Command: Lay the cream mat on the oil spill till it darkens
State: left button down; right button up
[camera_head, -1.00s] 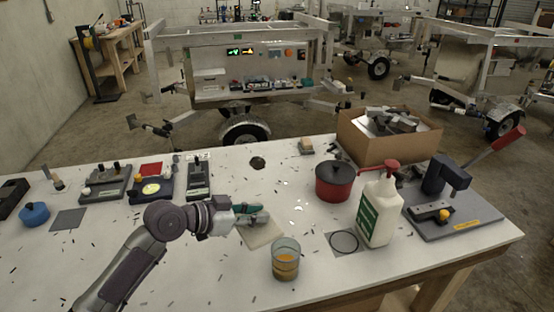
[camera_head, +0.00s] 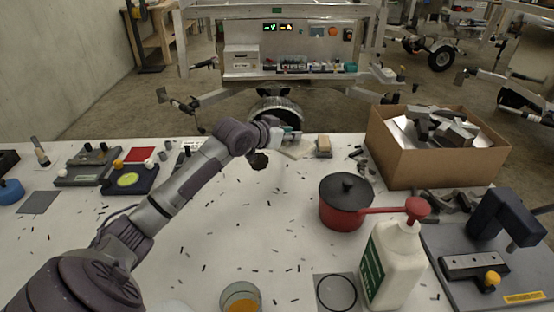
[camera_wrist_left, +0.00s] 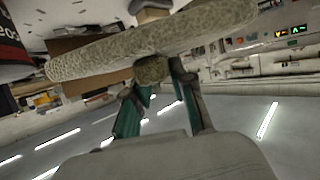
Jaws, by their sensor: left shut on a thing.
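The cream mat (camera_head: 298,150) is in my left gripper (camera_head: 287,137) near the back edge of the white table. In the left wrist view the mat (camera_wrist_left: 130,50) is a pale, speckled slab, with a small block on it between the green-padded fingers (camera_wrist_left: 153,72). The fingers are shut on this block. The oil spill (camera_head: 259,161) is a small dark patch on the table, just left of the mat and partly hidden by my gripper. The mat looks beside the spill; whether it touches the table cannot be told. My right gripper is not in view.
A tan block (camera_head: 323,146) stands just right of the mat. A red pot (camera_head: 344,205), a white bottle (camera_head: 394,265), a glass (camera_head: 241,298) and a cardboard box (camera_head: 430,160) of metal pieces stand to the right and front. Small dark bits litter the table.

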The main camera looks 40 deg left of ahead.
pick_arm(q)
jog(key=shift+w+a+f, duration=0.25)
jog(key=shift+w, duration=0.05)
jog(key=a+f, duration=0.2)
jog(key=a, duration=0.1)
jog(key=a+f, duration=0.2)
jog(key=a, duration=0.2)
jog(key=a+f, duration=0.2)
jog(key=a, duration=0.2)
jog(key=shift+s+a+f+b, duration=0.15)
jog(key=shift+s+f+b, duration=0.05)
jog(key=shift+b, duration=0.2)
jog(key=shift+f, duration=0.3)
notch_tip(320, 180, down, 2)
jog(key=shift+f, duration=0.7)
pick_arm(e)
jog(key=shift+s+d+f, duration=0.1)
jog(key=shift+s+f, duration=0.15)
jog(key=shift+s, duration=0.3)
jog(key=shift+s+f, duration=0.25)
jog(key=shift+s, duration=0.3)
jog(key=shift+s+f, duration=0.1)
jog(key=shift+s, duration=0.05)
